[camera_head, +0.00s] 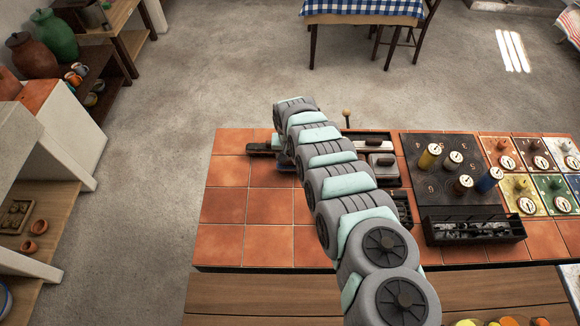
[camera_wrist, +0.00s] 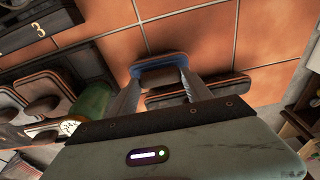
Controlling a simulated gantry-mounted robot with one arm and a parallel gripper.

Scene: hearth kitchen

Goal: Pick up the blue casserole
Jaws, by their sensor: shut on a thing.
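The tiled counter (camera_head: 225,205) is bare at its left. A dark flat piece (camera_head: 262,148) lies near its far left edge. A black board (camera_head: 440,185) with several canisters, and a black bin (camera_head: 475,229), stand right of my arm. Coloured tiles with dials (camera_head: 521,187) lie farther right.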

